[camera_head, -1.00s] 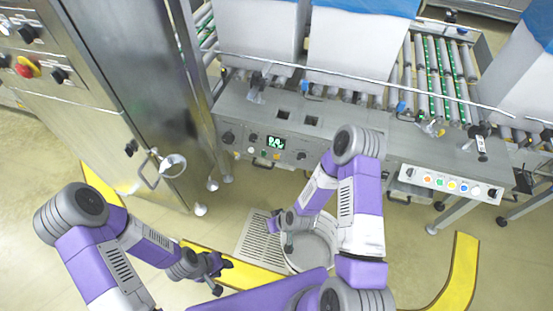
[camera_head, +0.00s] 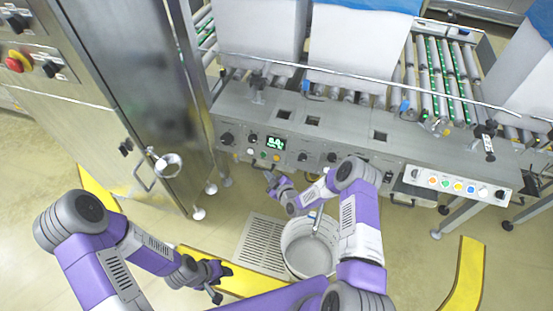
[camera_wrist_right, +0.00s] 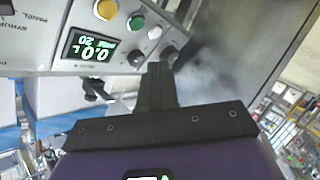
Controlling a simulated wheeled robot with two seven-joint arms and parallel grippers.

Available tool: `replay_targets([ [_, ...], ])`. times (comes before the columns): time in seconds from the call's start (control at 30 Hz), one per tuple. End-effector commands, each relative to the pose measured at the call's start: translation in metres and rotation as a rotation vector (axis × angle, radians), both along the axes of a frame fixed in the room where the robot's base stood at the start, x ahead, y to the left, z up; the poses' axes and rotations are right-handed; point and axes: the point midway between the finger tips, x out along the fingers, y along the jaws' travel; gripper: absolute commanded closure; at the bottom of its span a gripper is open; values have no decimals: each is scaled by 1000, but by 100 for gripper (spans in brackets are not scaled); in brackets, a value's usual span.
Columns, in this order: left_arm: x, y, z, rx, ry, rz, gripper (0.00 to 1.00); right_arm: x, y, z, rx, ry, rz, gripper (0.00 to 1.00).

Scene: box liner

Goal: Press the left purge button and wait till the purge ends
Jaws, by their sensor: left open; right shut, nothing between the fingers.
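The grey control panel (camera_head: 238,146) on the machine front carries a green-lit display (camera_head: 275,143) with a white button (camera_head: 251,152), a green button (camera_head: 263,155) and an orange button (camera_head: 276,157) below it. I cannot tell which button is the left purge button. The right wrist view shows the panel upside down, with the white button (camera_wrist_right: 155,32) and green button (camera_wrist_right: 136,22) near black knobs. My right gripper (camera_head: 270,179) is shut and empty, just below and in front of these buttons. Its tip (camera_wrist_right: 160,68) looks close to a black knob; contact is unclear. My left gripper (camera_head: 222,281) is open and low.
A white bucket (camera_head: 290,250) and a floor grate (camera_head: 262,243) lie below my right arm. Yellow floor edging (camera_head: 462,270) runs on both sides. A steel cabinet (camera_head: 160,110) stands at left. A white button box (camera_head: 445,183) is at right.

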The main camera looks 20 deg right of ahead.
Motion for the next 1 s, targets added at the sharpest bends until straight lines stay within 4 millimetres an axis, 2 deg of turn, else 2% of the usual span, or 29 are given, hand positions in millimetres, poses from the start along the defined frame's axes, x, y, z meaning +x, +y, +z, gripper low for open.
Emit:
replay_targets([
  [0.17,0,0,-8,0,0,0,57,6,-5,-5,1,1,-1,100],
  [0.57,0,0,-51,0,0,0,57,48,-33,-25,0,0,-2,100],
  [0.8,0,0,-44,0,0,0,57,65,-44,-27,2,2,0,100],
  [1.0,0,0,-44,0,0,0,57,69,-46,-29,2,2,0,100],
])
